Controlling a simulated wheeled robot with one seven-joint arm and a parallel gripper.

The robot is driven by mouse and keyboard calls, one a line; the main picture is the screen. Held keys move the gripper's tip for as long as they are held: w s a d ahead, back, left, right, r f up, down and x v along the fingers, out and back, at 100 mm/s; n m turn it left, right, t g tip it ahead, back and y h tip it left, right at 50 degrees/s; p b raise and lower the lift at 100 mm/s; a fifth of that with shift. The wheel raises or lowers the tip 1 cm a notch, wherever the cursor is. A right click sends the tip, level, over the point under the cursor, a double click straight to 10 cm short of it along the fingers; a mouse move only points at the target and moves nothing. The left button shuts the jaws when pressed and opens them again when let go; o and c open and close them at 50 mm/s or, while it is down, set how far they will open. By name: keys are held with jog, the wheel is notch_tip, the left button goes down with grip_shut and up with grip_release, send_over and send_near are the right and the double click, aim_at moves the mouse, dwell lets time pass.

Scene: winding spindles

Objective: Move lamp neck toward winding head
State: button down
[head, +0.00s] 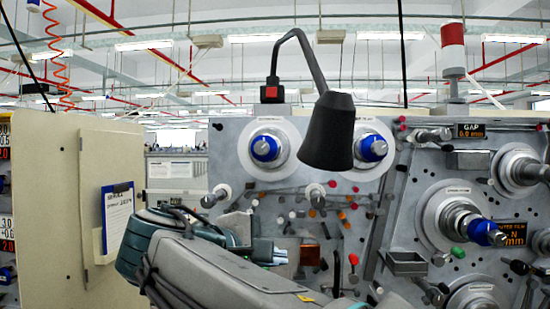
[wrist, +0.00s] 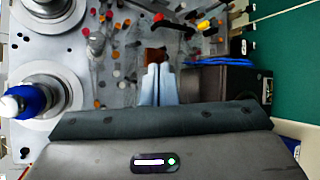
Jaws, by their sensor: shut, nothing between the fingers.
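The lamp has a thin dark curved neck (head: 312,62) that rises from a base with a red switch (head: 271,92) on top of the machine and bends over to the right. Its black conical shade (head: 328,131) hangs in front of the grey panel, between two blue-capped spindles, the left one (head: 265,148) and the right one (head: 373,148). I cannot tell which part is the winding head. My gripper (wrist: 155,68) is shut and empty, its pale fingers pointing at the panel near a brown block (wrist: 155,54). In the head view it is low, well below the shade, and apart from the lamp.
More spindles (head: 462,222) stick out of the panel at right. Small coloured knobs and rods (head: 310,192) cover its middle. A grey tray (head: 406,263) is mounted low. A beige cabinet (head: 60,200) with a clipboard (head: 118,208) stands at left. A red-white beacon (head: 453,50) is at upper right.

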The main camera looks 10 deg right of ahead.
jog(key=s+a+r+m+h+p, duration=0.15)
jog(key=a+r+h, duration=0.3)
jog(key=r, duration=0.75)
jog(key=s+a+r+m+h+p, duration=0.1)
jog(key=s+a+r+m+h, duration=0.3)
jog(key=r, duration=0.7)
jog(key=shift+n+y, duration=0.75)
jog(key=shift+s+d+r+x, duration=0.15)
jog(key=shift+s+x, duration=0.1)
jog(key=shift+x, duration=1.9)
jog(key=shift+s+d+r+x, duration=0.1)
jog(key=shift+s+x, duration=0.15)
jog(key=shift+x, duration=1.9)
jog(key=shift+s+r+x, duration=0.15)
jog(key=shift+s+x, duration=0.1)
jog(key=shift+x, duration=1.9)
